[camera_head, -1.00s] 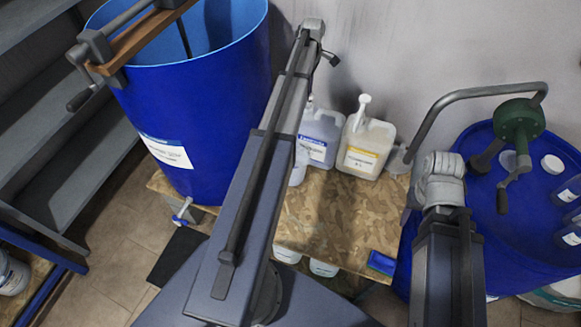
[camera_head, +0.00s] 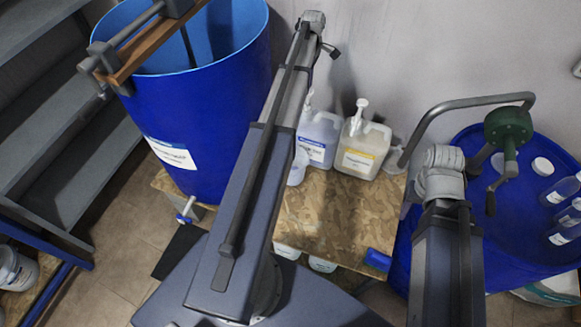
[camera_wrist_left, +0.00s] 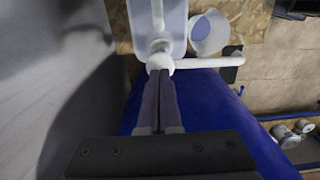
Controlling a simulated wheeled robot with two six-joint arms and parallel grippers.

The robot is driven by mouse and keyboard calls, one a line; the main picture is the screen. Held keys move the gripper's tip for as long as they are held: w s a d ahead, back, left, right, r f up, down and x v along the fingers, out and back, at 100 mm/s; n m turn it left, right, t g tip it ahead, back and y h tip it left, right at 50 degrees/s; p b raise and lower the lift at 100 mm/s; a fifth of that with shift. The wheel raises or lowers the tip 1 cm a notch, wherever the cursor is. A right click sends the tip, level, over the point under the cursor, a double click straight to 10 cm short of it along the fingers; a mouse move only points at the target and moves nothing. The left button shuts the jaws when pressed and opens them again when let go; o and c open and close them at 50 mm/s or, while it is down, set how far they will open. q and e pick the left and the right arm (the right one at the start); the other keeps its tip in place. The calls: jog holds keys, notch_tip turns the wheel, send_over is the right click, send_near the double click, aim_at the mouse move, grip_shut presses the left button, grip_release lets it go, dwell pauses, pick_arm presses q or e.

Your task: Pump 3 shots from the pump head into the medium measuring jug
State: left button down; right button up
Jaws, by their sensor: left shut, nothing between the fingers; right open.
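A white pump head (camera_wrist_left: 160,62) with a long sideways spout tops a translucent container (camera_wrist_left: 158,25) in the left wrist view. My left gripper (camera_wrist_left: 160,78) is shut and empty, its fingertips right at the pump head; contact is unclear. A jug (camera_wrist_left: 208,33), bluish inside, stands beside the container, near the spout; I cannot tell if the spout is over its mouth. In the head view, the blue-labelled pump container (camera_head: 318,140) and the jug (camera_head: 298,168) are partly hidden by my left arm.
A yellow-labelled pump container (camera_head: 361,150) stands right of the blue-labelled one on a chipboard surface (camera_head: 325,215). A tall open blue drum (camera_head: 200,110) is at left. A blue drum (camera_head: 480,240) at right carries a green crank pump (camera_head: 508,125) and several bottles.

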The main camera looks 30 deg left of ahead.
pick_arm(q)
jog(key=shift+f, duration=0.1)
jog(key=shift+f+b, duration=2.85)
jog(key=shift+b, duration=0.15)
jog(key=shift+r+p, duration=3)
notch_tip(320, 180, up, 6)
jog(key=p, duration=0.6)
